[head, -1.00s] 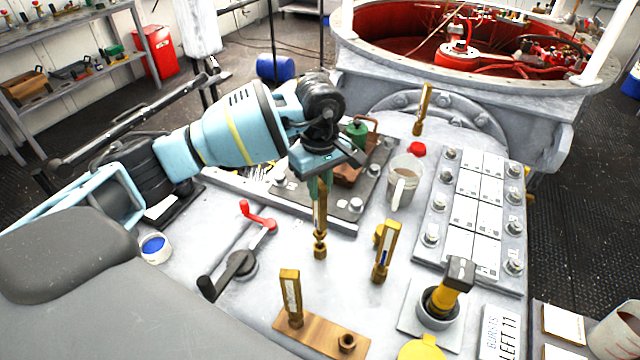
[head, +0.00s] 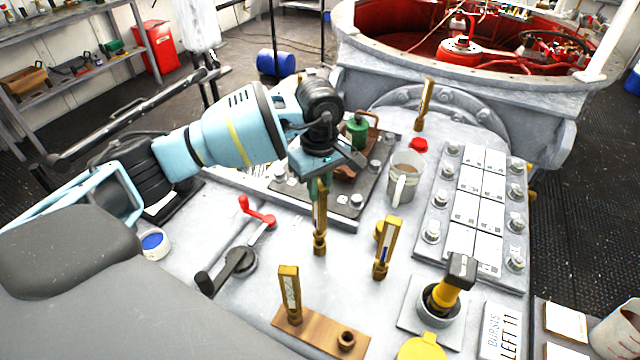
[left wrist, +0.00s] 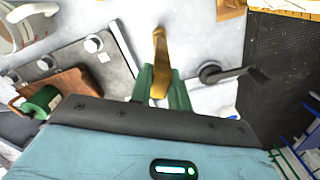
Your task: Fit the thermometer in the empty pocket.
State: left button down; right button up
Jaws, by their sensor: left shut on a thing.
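My left gripper (head: 318,184) is shut on the upper part of a brass thermometer (head: 320,222), which hangs upright with its threaded end down. I cannot tell how far that end is above the deck. In the left wrist view the green fingers (left wrist: 161,90) close around the thermometer (left wrist: 160,50). A wooden rack (head: 318,331) lies at the front of the deck. Its left pocket holds another brass thermometer (head: 289,292), and its right pocket (head: 346,340) is an empty round socket. The held thermometer is behind the rack, apart from it. My right gripper is not in view.
Another brass-framed gauge (head: 387,248) stands right of the held thermometer, and one (head: 424,104) farther back. Bare deck lies between the held thermometer and the rack.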

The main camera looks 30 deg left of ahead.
pick_arm(q)
jog(key=shift+f, duration=0.65)
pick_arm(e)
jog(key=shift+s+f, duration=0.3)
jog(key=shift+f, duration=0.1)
pick_arm(q)
jog(key=shift+f+b, duration=0.5)
jog(key=shift+f, duration=0.1)
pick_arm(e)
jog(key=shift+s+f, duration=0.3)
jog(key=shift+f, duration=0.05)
pick_arm(q)
jog(key=c, duration=1.3)
grip_release()
jog(key=shift+o, duration=0.2)
jog(key=shift+r, duration=0.3)
notch_tip(320, 180, up, 6)
jog(key=shift+r, duration=0.55)
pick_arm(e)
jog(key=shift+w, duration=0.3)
